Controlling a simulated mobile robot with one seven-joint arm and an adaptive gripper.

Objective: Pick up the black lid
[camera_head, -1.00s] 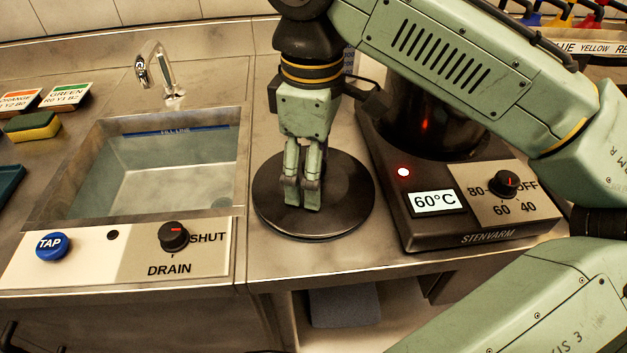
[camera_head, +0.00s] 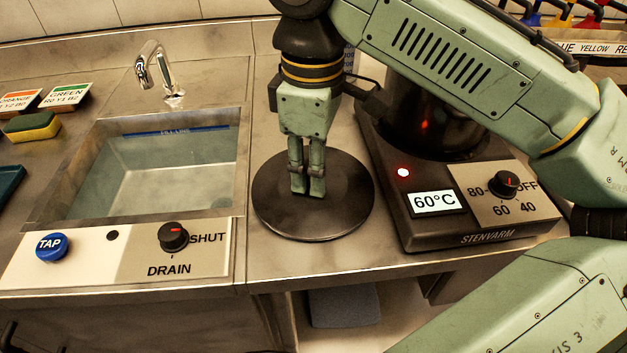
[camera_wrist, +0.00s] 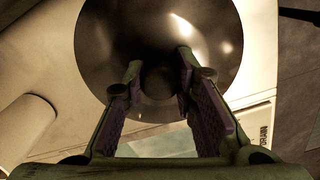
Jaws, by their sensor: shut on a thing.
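The black lid (camera_head: 275,208) is a round, dark disc on the counter between the sink and the heater. In the wrist view the lid (camera_wrist: 110,45) fills the upper middle, with its round knob (camera_wrist: 159,82) between my fingers. My gripper (camera_head: 308,190) points straight down over the lid's middle and is shut on the knob. The fingers hide the knob in the head view. The lid looks flat and level; whether it touches the counter I cannot tell.
The heater (camera_head: 455,235), with a 60°C display and a dark pot (camera_head: 420,125) on it, stands close at the lid's right. The sink (camera_head: 165,180) with its tap (camera_head: 160,72) is at the left. The counter's front edge runs just below the lid.

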